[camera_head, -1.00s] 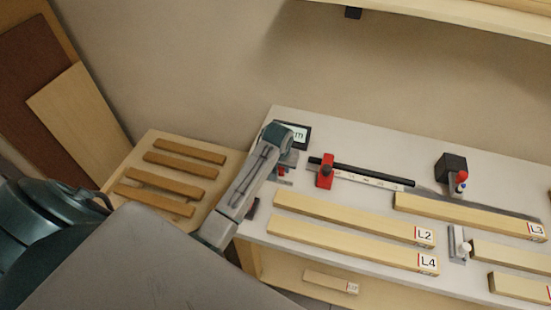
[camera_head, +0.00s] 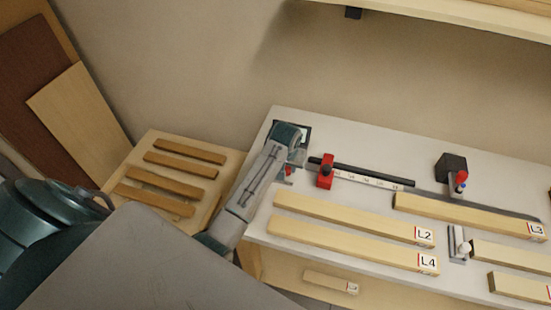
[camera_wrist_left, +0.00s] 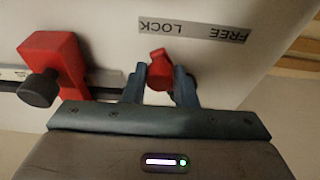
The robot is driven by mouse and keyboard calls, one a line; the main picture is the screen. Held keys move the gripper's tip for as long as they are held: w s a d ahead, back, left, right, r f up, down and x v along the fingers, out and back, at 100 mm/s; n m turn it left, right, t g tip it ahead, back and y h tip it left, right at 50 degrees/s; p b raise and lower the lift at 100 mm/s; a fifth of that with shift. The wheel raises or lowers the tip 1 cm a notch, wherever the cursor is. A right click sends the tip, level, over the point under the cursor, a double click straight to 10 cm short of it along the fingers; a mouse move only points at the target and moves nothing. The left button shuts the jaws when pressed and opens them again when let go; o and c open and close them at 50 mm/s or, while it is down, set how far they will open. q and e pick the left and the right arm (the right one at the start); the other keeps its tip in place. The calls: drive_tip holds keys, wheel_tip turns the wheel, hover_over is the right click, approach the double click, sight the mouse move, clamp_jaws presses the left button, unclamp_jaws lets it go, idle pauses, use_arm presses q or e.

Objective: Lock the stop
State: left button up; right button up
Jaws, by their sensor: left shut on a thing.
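The red stop (camera_head: 325,172) sits on the black rail near its left end. In the left wrist view the stop (camera_wrist_left: 52,58) shows a dark round knob on its side. A small red lever (camera_wrist_left: 160,66) stands beside a label strip (camera_wrist_left: 195,30) reading FREE and LOCK, upside down in that view. My left gripper (camera_wrist_left: 160,76) is shut on the red lever, one finger on each side. In the head view my left gripper (camera_head: 292,168) is just left of the stop and mostly hides the lever. My right gripper is in neither view.
A scale strip (camera_head: 365,180) runs along the rail. Labelled wooden bars, such as L2 (camera_head: 350,217) and L4 (camera_head: 350,243), lie in front. A black block (camera_head: 452,168) with a red-and-blue knob stands to the right. Brown slats lie on a side table (camera_head: 152,142).

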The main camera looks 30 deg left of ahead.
use_arm(q)
drive_tip(key=shift+w+d, duration=0.2)
idle(0.3)
drive_tip(key=o, duration=0.7)
drive_tip(key=shift+r, duration=4.55)
